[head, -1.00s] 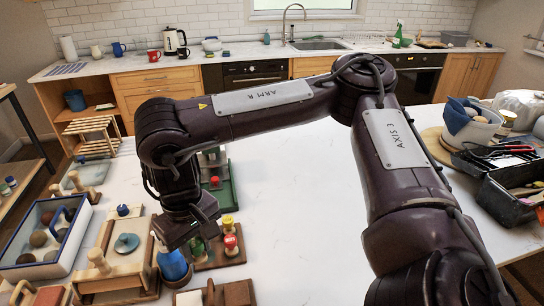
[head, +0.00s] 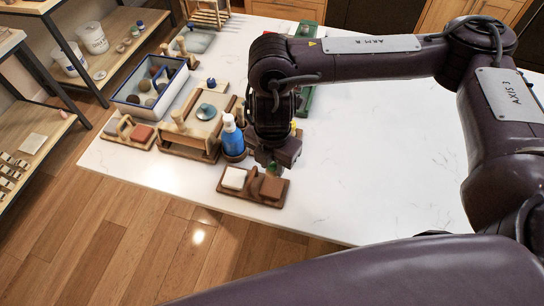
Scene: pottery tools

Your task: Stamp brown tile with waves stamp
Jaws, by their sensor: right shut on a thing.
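The brown tile (head: 271,187) lies flat at the right end of a small wooden tray (head: 252,196) near the table's front edge. My right gripper (head: 272,166) points down just behind and above this tile. It is shut on a small green-topped thing, probably a stamp; only a bit of green shows below the jaws. Its face and pattern are hidden, so I cannot tell whether it shows waves. I cannot tell the exact gap between it and the tile. The stamp rack behind is mostly hidden by my right arm. My left gripper is out of view.
A white tile (head: 234,178) shares the tray. A blue bottle (head: 232,139) stands close left of my right gripper. A wooden board with tools (head: 190,148) and a blue-rimmed box (head: 129,99) lie farther left. The table's right side (head: 385,150) is clear.

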